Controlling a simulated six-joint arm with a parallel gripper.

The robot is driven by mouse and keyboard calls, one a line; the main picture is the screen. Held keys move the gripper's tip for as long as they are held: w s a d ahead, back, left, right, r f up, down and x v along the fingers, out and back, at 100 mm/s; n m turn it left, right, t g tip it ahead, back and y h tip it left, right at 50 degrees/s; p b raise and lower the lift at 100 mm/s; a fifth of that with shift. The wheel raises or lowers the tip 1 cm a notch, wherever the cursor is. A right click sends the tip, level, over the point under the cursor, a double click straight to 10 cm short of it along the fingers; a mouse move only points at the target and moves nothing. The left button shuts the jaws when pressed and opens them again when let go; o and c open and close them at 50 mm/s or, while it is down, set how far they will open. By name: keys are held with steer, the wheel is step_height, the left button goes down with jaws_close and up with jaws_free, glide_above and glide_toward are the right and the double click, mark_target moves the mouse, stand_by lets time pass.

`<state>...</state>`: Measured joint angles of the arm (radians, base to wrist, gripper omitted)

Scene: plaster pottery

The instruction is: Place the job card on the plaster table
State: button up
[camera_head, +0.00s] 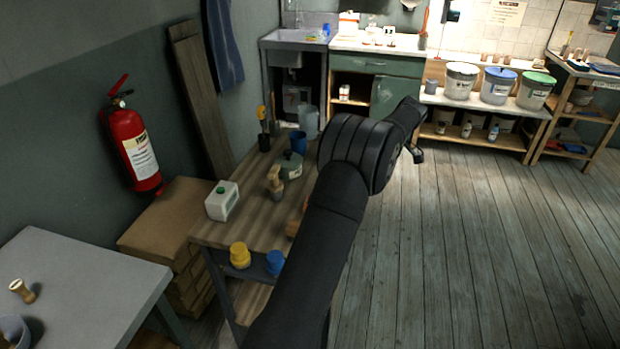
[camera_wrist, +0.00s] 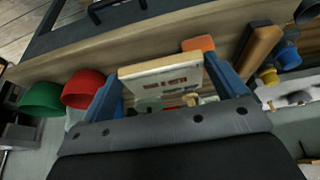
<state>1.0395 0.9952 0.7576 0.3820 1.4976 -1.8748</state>
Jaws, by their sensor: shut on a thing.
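My gripper (camera_wrist: 166,80) shows in the wrist view with its two blue fingers on either side of a pale, board-like card with red and dark printing, which I take for the job card (camera_wrist: 150,74). The gripper is shut on it. In the head view the end of my arm (camera_head: 412,140) is raised over the floor side of the room, and the card cannot be made out there. A wooden-topped table (camera_head: 245,233) stands left of my arm, and a grey-topped table (camera_head: 85,285) at the front left. I cannot tell which is the plaster table.
Several lidded buckets (camera_head: 498,86) stand on the back bench. The floor (camera_head: 470,240) on the right is clear. Red (camera_wrist: 82,88) and green (camera_wrist: 42,98) bowls show in the wrist view.

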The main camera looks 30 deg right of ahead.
steer(key=w+a+f, duration=0.1)
steer(key=w+f, duration=0.1)
steer(key=w, duration=0.1)
steer(key=w+a+f, duration=0.1)
steer(key=w+f, duration=0.1)
steer(key=w, duration=0.2)
steer(key=w+f, duration=0.2)
steer(key=w, duration=0.1)
steer(key=shift+w+a+f, duration=0.25)
steer(key=shift+a+f, duration=0.05)
steer(key=shift+a, duration=0.1)
steer(key=shift+f, duration=2)
steer(key=shift+f, duration=0.2)
steer(key=o, duration=0.7)
steer(key=shift+r, duration=0.15)
steer(key=v, duration=1.2)
